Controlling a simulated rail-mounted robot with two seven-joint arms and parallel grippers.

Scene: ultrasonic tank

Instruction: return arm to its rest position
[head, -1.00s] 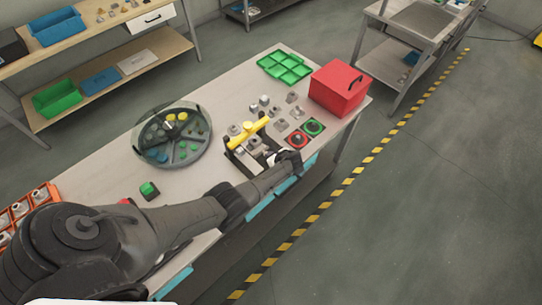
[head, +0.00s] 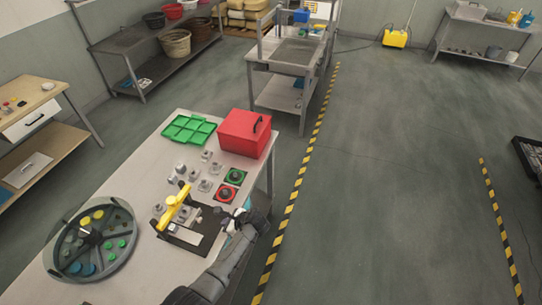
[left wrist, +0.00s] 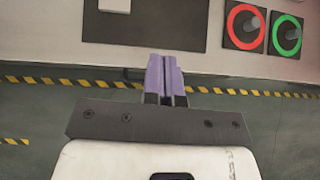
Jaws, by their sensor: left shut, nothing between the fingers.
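My left arm comes in from the bottom of the head view, and its gripper (head: 226,212) is at the front edge of the workbench (head: 130,265). It is beside the black fixture with a yellow lever (head: 174,208) and just below the red and green ringed buttons. In the left wrist view the purple fingers (left wrist: 165,75) are pressed together with nothing between them, near the bench edge. The dark plate (left wrist: 150,22) lies ahead to the left. My right gripper is not in view.
The red-ringed button (head: 225,193) and green-ringed button (head: 235,176) are close by. Several small metal parts, a red box (head: 245,133), a green tray (head: 189,130) and a round compartment tray (head: 131,263) stand on the bench. Open floor lies right of the bench.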

